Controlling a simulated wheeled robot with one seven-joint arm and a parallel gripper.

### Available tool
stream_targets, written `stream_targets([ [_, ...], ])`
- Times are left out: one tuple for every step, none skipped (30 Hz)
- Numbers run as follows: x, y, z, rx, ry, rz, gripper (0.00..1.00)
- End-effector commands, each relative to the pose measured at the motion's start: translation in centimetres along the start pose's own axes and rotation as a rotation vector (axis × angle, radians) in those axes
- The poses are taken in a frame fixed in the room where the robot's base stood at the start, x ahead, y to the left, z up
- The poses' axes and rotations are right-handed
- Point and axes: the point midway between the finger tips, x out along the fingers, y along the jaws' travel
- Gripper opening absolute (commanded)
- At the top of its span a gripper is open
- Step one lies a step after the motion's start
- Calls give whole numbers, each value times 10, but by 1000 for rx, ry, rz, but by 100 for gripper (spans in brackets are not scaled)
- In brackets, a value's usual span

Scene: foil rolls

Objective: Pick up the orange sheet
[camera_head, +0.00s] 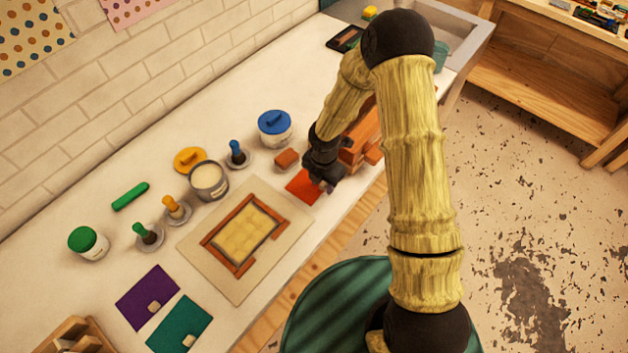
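The orange sheet (301,187) lies flat on the white counter, to the right of the framed board. It is a small orange-red rectangle, and its right part is hidden under my gripper. My gripper (328,186) is at the sheet's right side, pointing down, at or just above it. Its fingers are small and dark here, so I cannot tell whether they are open or shut, or whether they touch the sheet.
A beige board (207,245) with a wooden frame lies left of the sheet. A wooden object (364,135) is close behind my gripper. Purple (147,297) and teal (180,325) sheets lie at the front left.

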Motion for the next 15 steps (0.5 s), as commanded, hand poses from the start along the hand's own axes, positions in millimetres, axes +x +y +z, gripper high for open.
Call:
stream_targets([
  [0, 0, 0, 0, 0, 0, 36],
  [0, 0, 0, 0, 0, 0, 30],
  [0, 0, 0, 0, 0, 0, 22],
  [0, 0, 0, 0, 0, 0, 16],
  [0, 0, 0, 0, 0, 0, 11],
  [0, 0, 0, 0, 0, 0, 3],
  [0, 0, 0, 0, 0, 0, 0],
  [0, 0, 0, 0, 0, 0, 0],
  [0, 0, 0, 0, 0, 0, 0],
  [0, 0, 0, 0, 0, 0, 0],
  [0, 0, 0, 0, 0, 0, 0],
  [0, 0, 0, 0, 0, 0, 0],
  [0, 0, 0, 0, 0, 0, 0],
  [0, 0, 0, 0, 0, 0, 0],
  [0, 0, 0, 0, 0, 0, 0],
])
